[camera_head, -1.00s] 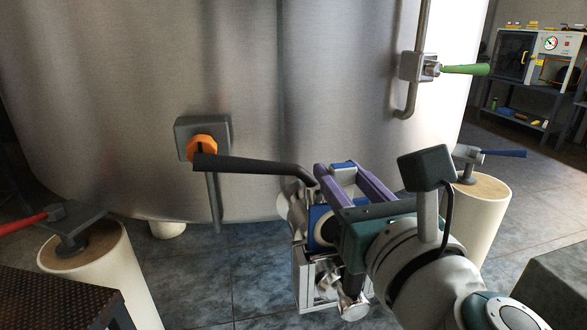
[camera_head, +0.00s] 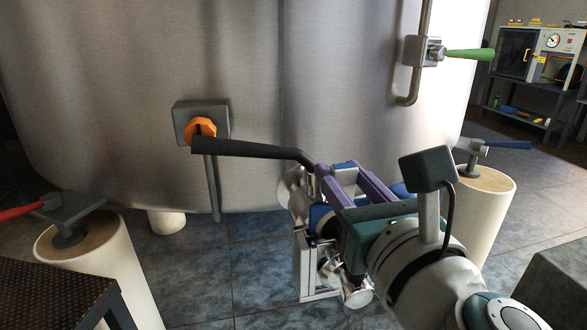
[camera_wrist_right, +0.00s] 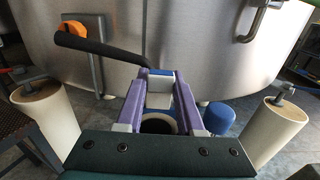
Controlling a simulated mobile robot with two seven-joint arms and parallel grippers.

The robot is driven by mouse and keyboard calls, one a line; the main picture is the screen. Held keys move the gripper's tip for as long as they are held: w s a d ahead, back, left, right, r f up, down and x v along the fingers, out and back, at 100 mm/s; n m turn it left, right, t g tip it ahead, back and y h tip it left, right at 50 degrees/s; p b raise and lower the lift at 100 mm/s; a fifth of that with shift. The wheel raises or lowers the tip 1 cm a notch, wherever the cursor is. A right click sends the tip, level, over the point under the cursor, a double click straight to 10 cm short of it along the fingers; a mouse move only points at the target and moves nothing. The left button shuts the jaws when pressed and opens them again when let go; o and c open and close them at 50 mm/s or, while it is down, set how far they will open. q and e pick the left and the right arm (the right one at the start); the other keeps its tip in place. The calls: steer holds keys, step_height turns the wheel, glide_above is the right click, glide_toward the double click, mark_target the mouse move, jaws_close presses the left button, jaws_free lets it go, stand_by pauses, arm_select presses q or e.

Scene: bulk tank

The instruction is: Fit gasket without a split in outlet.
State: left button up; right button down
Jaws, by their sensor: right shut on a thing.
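My right gripper (camera_head: 345,177) reaches low to the front of the big steel tank (camera_head: 270,90), beside the outlet fittings (camera_head: 300,190). Its two purple fingers are shut on a blue and pale grey piece (camera_wrist_right: 160,82), which also shows in the head view (camera_head: 345,165). I cannot tell whether this piece is or carries the gasket. The gripper and arm hide much of the outlet, and no split can be made out. My left gripper is out of view.
Pale posts with a red-handled (camera_head: 65,215) and a blue-handled valve (camera_head: 480,150) stand either side. A blue cylinder (camera_wrist_right: 220,118) is right of the fingers.

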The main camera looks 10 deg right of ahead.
steer(key=shift+f+b, duration=2)
steer(key=shift+f, duration=0.15)
steer(key=shift+c, duration=2.3)
jaws_free()
steer(key=shift+s, duration=0.1)
steer(key=s+b, duration=0.1)
steer(key=s, duration=0.8)
steer(key=shift+s+d+b, duration=0.15)
steer(key=shift+s+b, duration=0.15)
steer(key=shift+s, duration=0.1)
